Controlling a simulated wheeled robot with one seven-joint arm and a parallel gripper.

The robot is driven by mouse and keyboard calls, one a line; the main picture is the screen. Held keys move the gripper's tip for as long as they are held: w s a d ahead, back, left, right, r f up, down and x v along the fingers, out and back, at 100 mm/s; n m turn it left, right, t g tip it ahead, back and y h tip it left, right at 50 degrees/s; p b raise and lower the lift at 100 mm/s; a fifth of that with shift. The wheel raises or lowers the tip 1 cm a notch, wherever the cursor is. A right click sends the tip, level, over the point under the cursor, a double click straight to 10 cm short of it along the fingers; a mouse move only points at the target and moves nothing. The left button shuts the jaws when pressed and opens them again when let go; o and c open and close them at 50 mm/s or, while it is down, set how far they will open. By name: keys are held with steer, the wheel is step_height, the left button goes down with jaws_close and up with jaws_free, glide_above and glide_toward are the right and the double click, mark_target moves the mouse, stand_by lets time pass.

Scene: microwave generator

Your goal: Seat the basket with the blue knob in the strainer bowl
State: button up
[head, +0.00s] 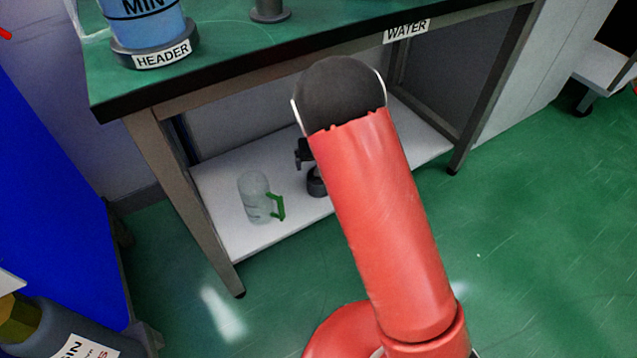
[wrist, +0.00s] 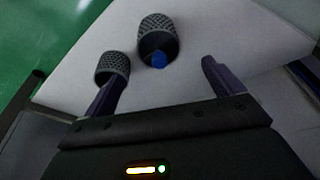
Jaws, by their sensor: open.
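The basket with the blue knob (wrist: 158,32) is a dark mesh cup on a white surface in the wrist view. Its blue knob (wrist: 158,60) shows at the near, dark end. My gripper (wrist: 163,70) is open, its two fingers spread, with the knob between them in the picture; nothing is held. A second dark mesh basket (wrist: 113,66) sits to the left, overlapping the left fingertip in the picture; I cannot tell whether they touch. I cannot make out the strainer bowl in either view.
In the head view, a clear jug with a green handle (head: 255,196) stands on the white lower shelf (head: 265,240), beside a small dark object (head: 317,182) partly behind my arm. The green bench top (head: 220,60) overhangs the shelf, with legs at its corners.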

steer(key=b+x, duration=0.1)
steer(key=x, duration=0.6)
steer(key=shift+w+f+b, duration=0.35)
steer(key=c, duration=1.4)
steer(key=shift+r, duration=0.2)
steer(key=shift+r, duration=0.25)
step_height(320, 180, up, 3)
steer(key=shift+r+p, duration=0.1)
steer(key=shift+p, duration=0.5)
steer(key=s+d, duration=1)
steer(key=s, duration=0.4)
steer(key=d+r+p, duration=0.2)
steer(key=r+p, duration=0.1)
steer(key=r, duration=0.1)
steer(key=d+r+m+p, duration=0.1)
steer(key=d+r+p, duration=0.2)
steer(key=r, duration=0.1)
steer(key=d+r+m+p, duration=0.1)
steer(key=d+r+p, duration=0.2)
steer(key=r+p, duration=0.1)
steer(key=shift+d+h, duration=0.15)
steer(key=shift+h, duration=0.15)
